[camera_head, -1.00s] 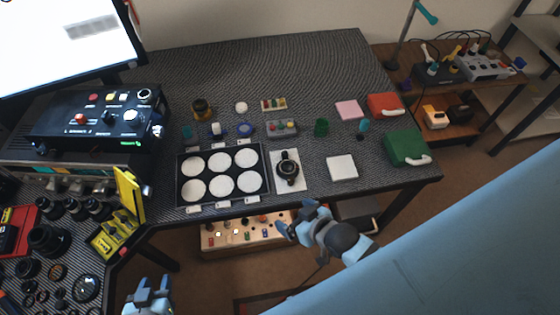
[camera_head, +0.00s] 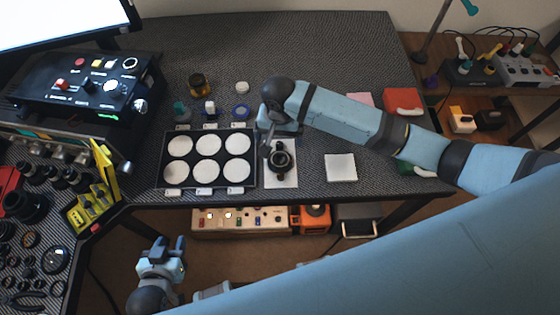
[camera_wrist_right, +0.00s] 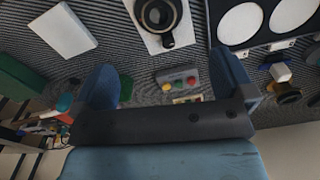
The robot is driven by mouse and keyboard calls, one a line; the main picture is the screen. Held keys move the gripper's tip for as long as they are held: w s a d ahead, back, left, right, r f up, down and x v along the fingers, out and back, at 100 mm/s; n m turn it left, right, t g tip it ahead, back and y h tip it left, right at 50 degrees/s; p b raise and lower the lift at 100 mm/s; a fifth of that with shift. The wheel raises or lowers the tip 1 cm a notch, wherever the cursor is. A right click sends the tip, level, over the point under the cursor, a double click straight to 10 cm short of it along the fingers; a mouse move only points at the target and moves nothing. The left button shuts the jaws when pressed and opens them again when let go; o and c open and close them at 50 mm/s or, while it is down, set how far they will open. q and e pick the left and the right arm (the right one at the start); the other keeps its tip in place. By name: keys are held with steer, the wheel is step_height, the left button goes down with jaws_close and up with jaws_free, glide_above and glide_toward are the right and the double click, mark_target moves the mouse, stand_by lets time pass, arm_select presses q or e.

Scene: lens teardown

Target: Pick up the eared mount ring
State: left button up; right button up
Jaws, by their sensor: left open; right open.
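A black round lens part (camera_head: 281,160) with a small protruding ear stands on a white mat (camera_head: 280,182) in the middle of the table. I cannot tell the eared mount ring apart from the rest of this part. It also shows at the top of the right wrist view (camera_wrist_right: 158,14). My right gripper (camera_head: 268,134) is open and empty, above the table just behind the part. In the right wrist view its two blue fingers stand wide apart (camera_wrist_right: 165,82). My left gripper (camera_head: 172,246) is open and empty in front of the table, low in the head view.
A black tray with several white discs (camera_head: 252,146) lies left of the mat. A white pad (camera_head: 341,167) lies to the right. A button box (camera_wrist_right: 178,80) lies below the part in the wrist view. A red box (camera_head: 402,101) is further right.

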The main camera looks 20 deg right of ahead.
mark_target(280, 160)
step_height(280, 160, down, 13)
steer(key=shift+d+f, duration=0.1)
steer(key=shift+f, duration=0.1)
steer(key=c, duration=0.8)
